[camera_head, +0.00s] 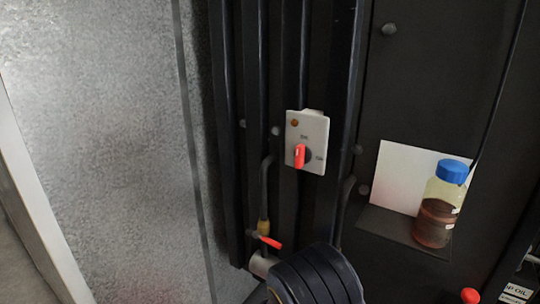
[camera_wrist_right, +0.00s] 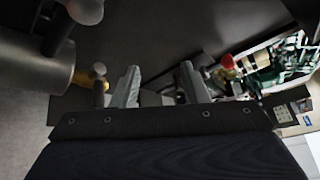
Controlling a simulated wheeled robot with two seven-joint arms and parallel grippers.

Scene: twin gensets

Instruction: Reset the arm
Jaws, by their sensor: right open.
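My right gripper (camera_wrist_right: 160,74) shows in the right wrist view with its two grey fingers apart and nothing between them. Dark panels lie beyond the fingertips. My left gripper is in neither view. Neither gripper can be made out in the head view.
A grey switch box (camera_head: 307,141) with a red knob is on the dark ribbed panel. A red-handled valve (camera_head: 268,241) sits below it. A blue-capped bottle (camera_head: 440,205) of dark liquid stands on a shelf (camera_head: 392,228) at right. In the wrist view, green machinery (camera_wrist_right: 283,62) is at right.

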